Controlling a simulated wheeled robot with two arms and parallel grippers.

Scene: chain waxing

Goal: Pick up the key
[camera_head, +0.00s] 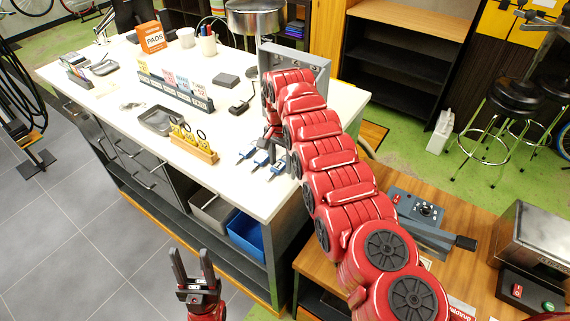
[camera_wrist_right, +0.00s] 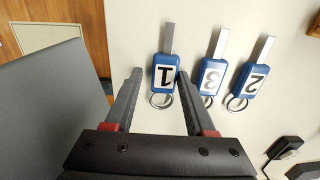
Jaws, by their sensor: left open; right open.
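Three keys with blue tags lie on the white worktop (camera_head: 215,178). The keys also show in the head view beside my right arm. My right gripper (camera_wrist_right: 159,78) is open over key 1, with a fingertip on either side of its tag. Its right fingertip lies in the gap between keys 1 and 3. I cannot tell whether the fingers touch anything. My left gripper (camera_head: 192,252) is open and empty, low in front of the workbench.
A wooden holder with yellow-handled tools (camera_head: 195,148) and a dark tray (camera_head: 160,120) are left of the keys. A grey metal box (camera_head: 318,65) stands behind my right arm. A wooden table with a grey device (camera_head: 420,210) is at the right.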

